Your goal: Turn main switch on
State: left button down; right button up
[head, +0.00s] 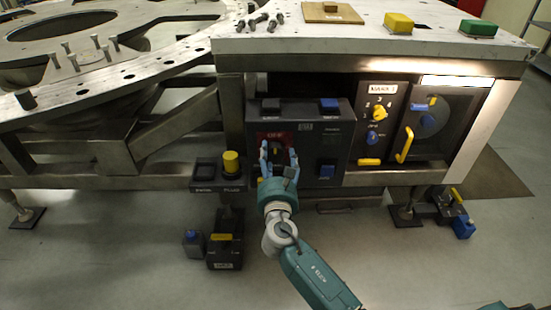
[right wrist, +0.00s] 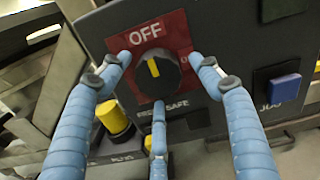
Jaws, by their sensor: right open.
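The main switch is a round black knob (right wrist: 158,72) with a yellow pointer on a red plate (right wrist: 118,42) marked "OFF". In the right wrist view its pointer is near upright, toward "OFF". In the head view the red plate (head: 284,136) shows on the dark control box (head: 340,120), and the knob is largely hidden behind my right gripper (head: 280,150). My right gripper also fills the right wrist view (right wrist: 160,75), its blue fingers open and spread around the knob, with no clear grip on it. My left gripper is not in view.
A yellow button (head: 231,162) stands left of the box. A yellow handle (head: 404,145) sticks out farther right. The metal tabletop (head: 440,45) overhangs the box.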

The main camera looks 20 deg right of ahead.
jog(key=c, duration=1.1)
